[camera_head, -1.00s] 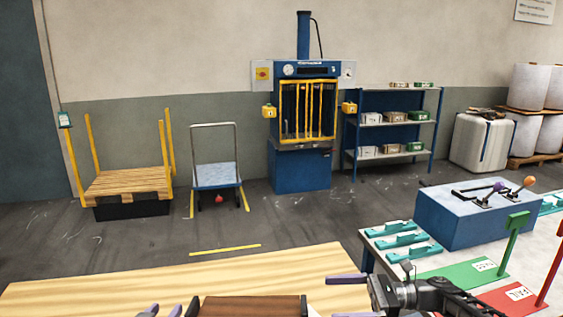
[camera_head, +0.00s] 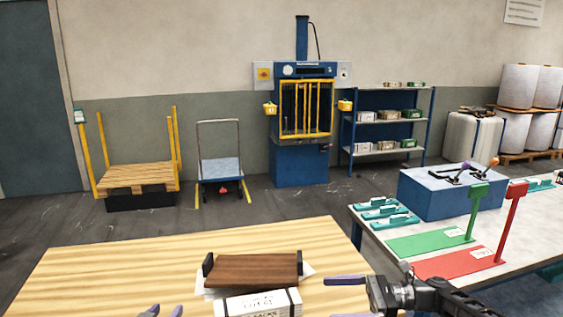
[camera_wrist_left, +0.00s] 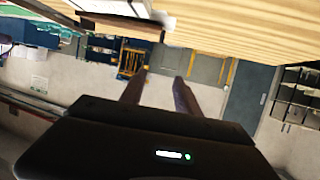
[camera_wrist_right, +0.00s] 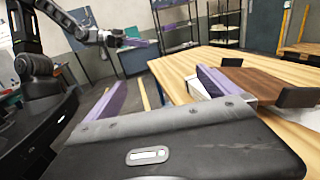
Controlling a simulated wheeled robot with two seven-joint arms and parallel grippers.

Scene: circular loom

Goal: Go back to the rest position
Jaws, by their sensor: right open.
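My left gripper (camera_head: 163,311) shows only its purple fingertips at the bottom edge of the head view, left of the brown board. Its fingers are apart and empty in the left wrist view (camera_wrist_left: 160,90). My right gripper (camera_head: 346,297) comes in from the right with its fingers pointing left, open and empty, beside the board. It also shows open in the right wrist view (camera_wrist_right: 150,95). The brown board (camera_head: 257,268) with dark end pieces lies on the wooden table (camera_head: 120,275); it also shows in the right wrist view (camera_wrist_right: 265,85).
A white box with dark straps (camera_head: 262,304) sits at the board's near side. On the right, a grey table (camera_head: 395,228) holds a blue block (camera_head: 440,200), teal pieces (camera_head: 385,213) and green and red stands. The wooden table's left part is bare.

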